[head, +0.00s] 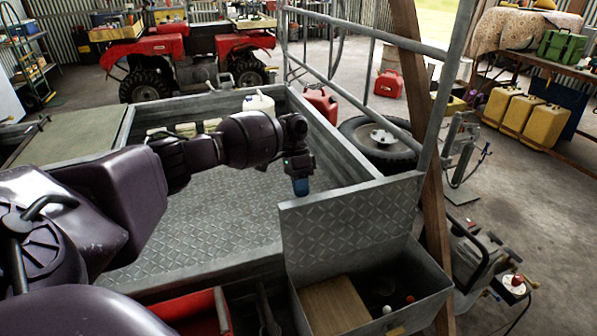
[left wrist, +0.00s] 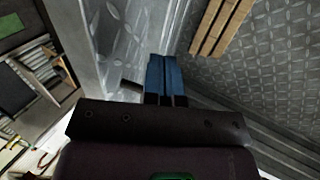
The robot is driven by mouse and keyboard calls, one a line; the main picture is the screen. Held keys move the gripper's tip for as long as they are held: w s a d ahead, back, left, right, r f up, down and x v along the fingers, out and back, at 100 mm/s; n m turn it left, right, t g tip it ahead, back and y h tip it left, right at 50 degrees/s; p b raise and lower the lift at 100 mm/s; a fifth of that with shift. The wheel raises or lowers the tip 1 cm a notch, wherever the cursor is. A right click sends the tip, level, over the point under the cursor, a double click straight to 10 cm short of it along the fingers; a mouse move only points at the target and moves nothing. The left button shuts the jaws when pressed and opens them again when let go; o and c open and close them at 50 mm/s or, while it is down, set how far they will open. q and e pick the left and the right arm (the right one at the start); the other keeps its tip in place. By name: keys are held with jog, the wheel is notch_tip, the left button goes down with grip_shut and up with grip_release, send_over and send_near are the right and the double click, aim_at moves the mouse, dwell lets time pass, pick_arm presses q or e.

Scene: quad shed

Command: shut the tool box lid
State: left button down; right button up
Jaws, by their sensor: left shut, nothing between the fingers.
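The tool box (head: 425,290) is at the lower right of the head view. Its diamond-plate lid (head: 350,225) stands up, so the box is open. A wooden board (head: 333,306) and small items lie inside. My left gripper (head: 301,187) is shut and empty, with blue fingertips pointing down just behind the lid's upper left edge. I cannot tell whether it touches the lid. In the left wrist view the shut blue fingers (left wrist: 165,80) show against metal plate. My right gripper is not in view.
The grey trailer bed (head: 200,225) lies behind the lid, with a white jug (head: 258,103) at its far side. A metal rail and a wooden post (head: 434,200) rise close to the box's right. A red tool tray (head: 192,308) sits left of the box.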

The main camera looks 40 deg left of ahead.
pick_arm(q)
jog(key=s+d, duration=0.1)
jog(key=d+r, duration=0.1)
jog(key=d, duration=0.1)
jog(key=shift+s+p, duration=0.4)
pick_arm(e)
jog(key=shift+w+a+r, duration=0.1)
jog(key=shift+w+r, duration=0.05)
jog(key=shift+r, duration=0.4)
pick_arm(q)
jog(key=shift+r, duration=0.1)
